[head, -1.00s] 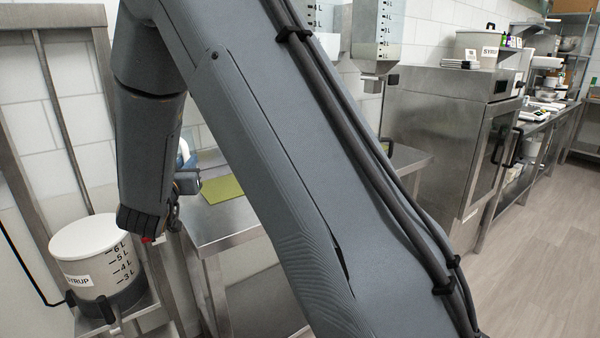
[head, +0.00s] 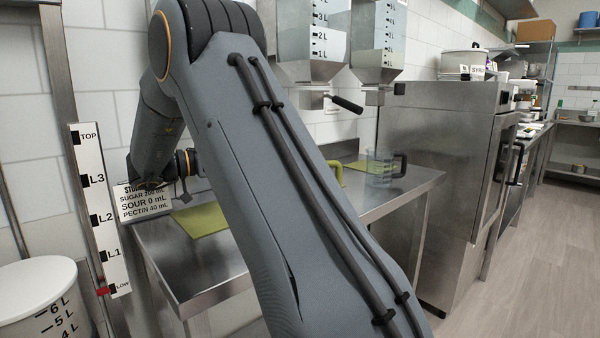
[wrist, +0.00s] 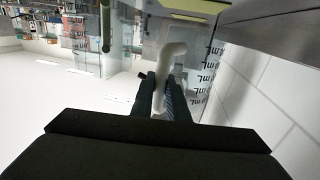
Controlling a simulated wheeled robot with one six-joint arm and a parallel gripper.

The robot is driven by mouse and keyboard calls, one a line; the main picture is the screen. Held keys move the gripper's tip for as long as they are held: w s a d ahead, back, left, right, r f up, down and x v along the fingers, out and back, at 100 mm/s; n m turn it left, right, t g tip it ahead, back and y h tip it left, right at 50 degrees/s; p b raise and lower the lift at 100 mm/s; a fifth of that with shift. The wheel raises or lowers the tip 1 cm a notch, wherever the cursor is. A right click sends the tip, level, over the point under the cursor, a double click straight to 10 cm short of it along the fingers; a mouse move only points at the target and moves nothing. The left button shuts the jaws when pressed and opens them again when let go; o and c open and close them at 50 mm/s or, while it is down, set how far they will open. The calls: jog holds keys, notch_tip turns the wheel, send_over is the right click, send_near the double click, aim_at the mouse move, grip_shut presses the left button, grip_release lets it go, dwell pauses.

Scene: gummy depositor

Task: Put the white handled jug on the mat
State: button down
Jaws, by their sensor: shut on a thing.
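The white handled jug shows in the wrist view, with its white handle (wrist: 171,65) between the fingers of my gripper (wrist: 161,98), shut on it. The jug's clear body (wrist: 205,72) has dark mL marks. In the head view my arm hides the jug and my fingertips. An olive-green mat (head: 203,221) lies on the steel table, left of my arm and partly covered by it.
A clear jug with a black handle (head: 383,169) stands at the table's right, beside a yellow-green handle (head: 337,172). A recipe sign (head: 145,200) and a level scale (head: 98,215) stand at the left. Hoppers (head: 313,40) hang above. A steel cabinet (head: 440,165) is at right.

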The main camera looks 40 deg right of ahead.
jog(key=d+f, duration=0.1)
jog(key=d, duration=0.6)
jog(key=s+d+f, duration=0.1)
jog(key=d+f, duration=0.1)
jog(key=d, duration=0.5)
jog(key=shift+s+d+f, duration=0.2)
jog(key=shift+s+f, duration=0.05)
jog(key=shift+s, duration=0.05)
jog(key=shift+f, duration=0.1)
jog(key=shift+s+f, duration=0.1)
jog(key=shift+f, duration=0.5)
jog(key=c, duration=1.7)
grip_release()
jog(key=shift+f, duration=0.2)
jog(key=a, duration=0.4)
jog(key=w+a+r, duration=0.1)
jog(key=a, duration=0.7)
jog(key=shift+w+r, duration=0.3)
jog(key=shift+r, duration=0.1)
